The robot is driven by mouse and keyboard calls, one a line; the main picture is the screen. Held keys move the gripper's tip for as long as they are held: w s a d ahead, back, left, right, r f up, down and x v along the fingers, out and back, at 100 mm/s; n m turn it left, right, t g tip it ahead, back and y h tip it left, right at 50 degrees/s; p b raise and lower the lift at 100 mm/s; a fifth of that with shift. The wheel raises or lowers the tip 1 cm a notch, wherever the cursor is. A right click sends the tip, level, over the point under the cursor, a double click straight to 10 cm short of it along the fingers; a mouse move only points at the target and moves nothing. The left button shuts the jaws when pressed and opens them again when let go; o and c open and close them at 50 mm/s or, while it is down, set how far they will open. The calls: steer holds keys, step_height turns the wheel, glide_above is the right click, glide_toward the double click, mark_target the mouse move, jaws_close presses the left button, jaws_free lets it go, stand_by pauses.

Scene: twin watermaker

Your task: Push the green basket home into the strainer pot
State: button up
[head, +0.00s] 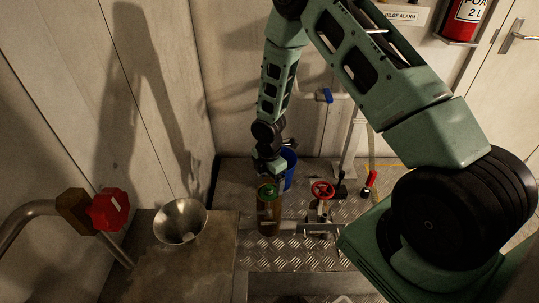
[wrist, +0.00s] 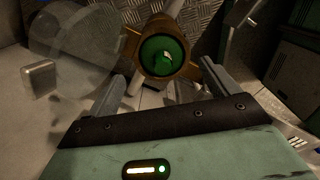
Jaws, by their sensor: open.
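The strainer pot (head: 268,217) is a brownish upright cylinder on the metal tread-plate. In the wrist view its bronze rim with side lugs (wrist: 136,50) shows near the top centre. The green basket (wrist: 163,55) shows as a green disc inside that rim, with a small pale detail on top; it also shows at the pot's mouth in the head view (head: 267,191). How deep it sits I cannot tell. My gripper (head: 268,171) is above the pot. In the wrist view my gripper (wrist: 165,85) is open, with nothing between its fingers, which point toward the pot's two sides.
A red handwheel (head: 322,190) and a red-handled lever (head: 370,180) stand right of the pot. A blue cylinder (head: 289,168) is close behind it. A metal funnel (head: 181,221) and a red knob (head: 108,210) are at left. A clear round bowl (wrist: 70,50) shows in the wrist view.

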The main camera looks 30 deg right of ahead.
step_height(320, 180, up, 14)
steer(key=p, duration=0.1)
steer(key=shift+s+f, duration=0.15)
steer(key=shift+s, duration=0.1)
stand_by(0.4)
steer(key=s+a+r+m+p, duration=0.2)
steer(key=s+a+r+m, duration=0.45)
steer(key=a+r, duration=0.65)
steer(key=s+a+r+m+p, duration=0.1)
steer(key=s+a+r+m, duration=0.1)
steer(key=s, duration=0.7)
steer(key=s+a+r+m+p, duration=0.1)
steer(key=s+a+r+m, duration=0.2)
steer(key=s+r, duration=0.3)
steer(key=s+a, duration=0.1)
steer(key=s, duration=0.3)
steer(key=shift+a+r+y, duration=0.2)
steer(key=shift+r+y, duration=0.1)
